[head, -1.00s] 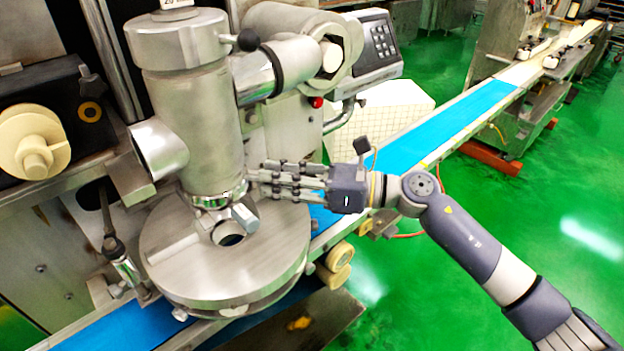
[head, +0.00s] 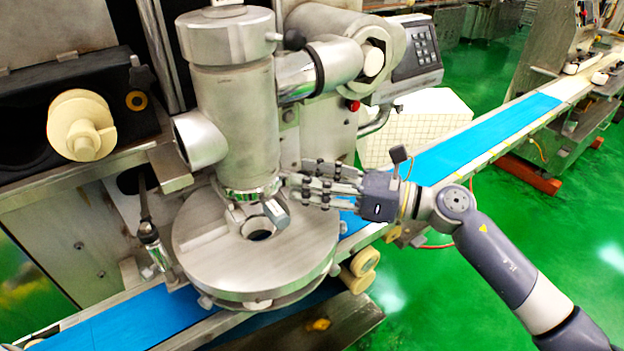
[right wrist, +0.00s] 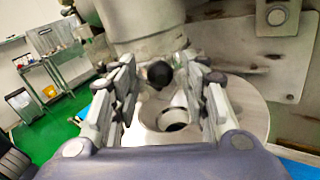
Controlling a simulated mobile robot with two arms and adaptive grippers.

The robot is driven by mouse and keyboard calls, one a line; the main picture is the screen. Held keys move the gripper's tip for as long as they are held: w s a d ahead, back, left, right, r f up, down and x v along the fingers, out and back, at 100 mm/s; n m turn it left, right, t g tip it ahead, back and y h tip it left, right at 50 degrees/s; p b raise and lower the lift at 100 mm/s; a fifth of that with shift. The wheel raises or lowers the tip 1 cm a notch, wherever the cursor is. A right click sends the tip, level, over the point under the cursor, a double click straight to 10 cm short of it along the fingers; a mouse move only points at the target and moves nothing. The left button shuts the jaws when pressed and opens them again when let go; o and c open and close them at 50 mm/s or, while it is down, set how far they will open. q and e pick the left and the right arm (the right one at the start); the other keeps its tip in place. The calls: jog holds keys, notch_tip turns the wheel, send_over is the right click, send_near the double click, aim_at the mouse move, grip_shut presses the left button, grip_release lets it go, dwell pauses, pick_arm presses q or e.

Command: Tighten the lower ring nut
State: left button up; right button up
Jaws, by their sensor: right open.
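The lower ring nut (head: 250,193) is a shiny notched metal band at the bottom of the upright steel cylinder (head: 232,120), just above the round steel disc (head: 205,250). My right gripper (head: 284,187) comes in from the right at the height of the nut, with its fingertips close to the nut's right side. In the right wrist view the gripper (right wrist: 160,92) is open, its fingers spread to either side of the cylinder's lower end, with a dark round knob end (right wrist: 159,74) between them. I cannot tell whether a finger touches the nut. My left gripper is not in view.
A grey block-like lever end (head: 276,213) sticks out below the nut, over the disc's dark hole (head: 260,235). A blue conveyor belt (head: 490,135) runs behind my right arm. A side pipe (head: 335,62) and keypad box (head: 417,48) stand above. Green floor is free at right.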

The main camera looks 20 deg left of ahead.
jog(key=d, duration=1.2)
jog(key=shift+w, duration=0.15)
